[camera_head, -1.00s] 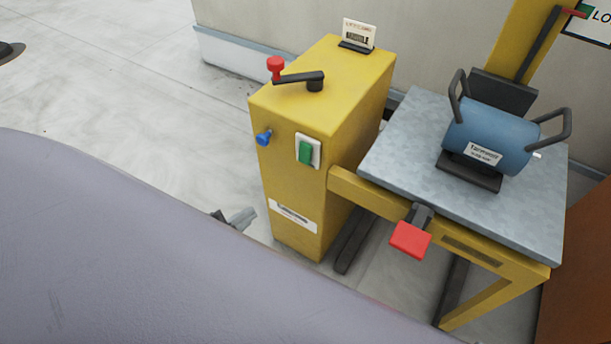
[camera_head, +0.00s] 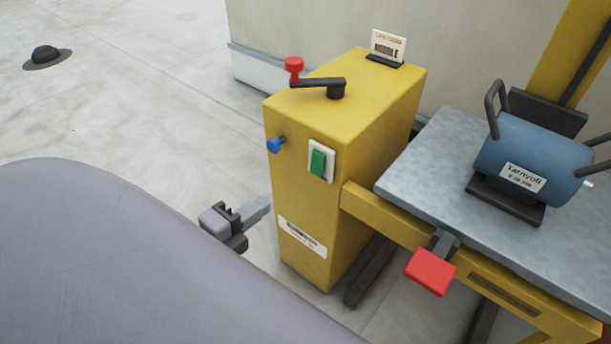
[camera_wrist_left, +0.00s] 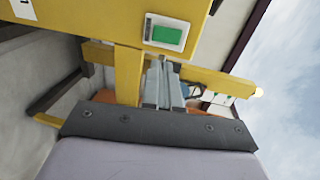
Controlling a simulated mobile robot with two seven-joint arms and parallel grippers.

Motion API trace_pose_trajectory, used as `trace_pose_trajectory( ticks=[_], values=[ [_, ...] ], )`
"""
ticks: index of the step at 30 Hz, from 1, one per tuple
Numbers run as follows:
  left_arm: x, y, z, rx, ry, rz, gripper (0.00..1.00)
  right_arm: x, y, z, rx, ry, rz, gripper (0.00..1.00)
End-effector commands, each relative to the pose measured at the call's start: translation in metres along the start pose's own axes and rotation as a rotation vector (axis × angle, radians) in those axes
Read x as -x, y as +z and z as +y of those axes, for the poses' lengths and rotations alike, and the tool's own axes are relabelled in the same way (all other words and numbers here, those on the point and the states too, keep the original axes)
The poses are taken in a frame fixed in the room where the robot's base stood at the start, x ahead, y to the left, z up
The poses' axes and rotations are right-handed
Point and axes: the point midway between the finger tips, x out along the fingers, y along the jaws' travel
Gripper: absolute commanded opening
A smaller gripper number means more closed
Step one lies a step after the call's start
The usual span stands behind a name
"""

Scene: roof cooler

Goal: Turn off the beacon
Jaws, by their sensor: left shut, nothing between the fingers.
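A green switch (camera_head: 318,162) in a white frame is on the front face of the yellow cabinet (camera_head: 292,205). It also shows in the left wrist view (camera_wrist_left: 167,35), at the top. My left gripper (camera_head: 262,206) is shut and empty, left of the cabinet and lower than the switch in the head view. In the left wrist view its fingertips (camera_wrist_left: 162,62) appear just below the switch plate; I cannot tell the gap. A small pale bright spot (camera_wrist_left: 257,92) shows at the end of a yellow bar; I cannot tell whether it is the beacon. My right gripper is not in view.
The cabinet carries a black crank (camera_head: 318,84) with a red knob, a blue knob (camera_head: 276,145) and a small sign (camera_head: 388,47). Right of it, a metal-topped table (camera_head: 425,165) bears a blue cylinder (camera_head: 520,150). A red pedal-like block (camera_head: 430,271) juts from the table's front.

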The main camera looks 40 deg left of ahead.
Motion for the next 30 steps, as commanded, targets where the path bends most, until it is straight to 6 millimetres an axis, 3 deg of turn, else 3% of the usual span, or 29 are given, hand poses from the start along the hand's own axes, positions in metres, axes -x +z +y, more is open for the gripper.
trace_pose_trajectory(
  ticks=[8, 30],
  values=[
    [-0.016, 0.000, 0.000, 0.002, -0.002, 0.002, 0.00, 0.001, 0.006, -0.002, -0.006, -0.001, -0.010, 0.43],
    [-0.111, 0.000, 0.001, 0.002, -0.001, 0.000, 0.00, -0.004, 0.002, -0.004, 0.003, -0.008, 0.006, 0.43]
  ],
)
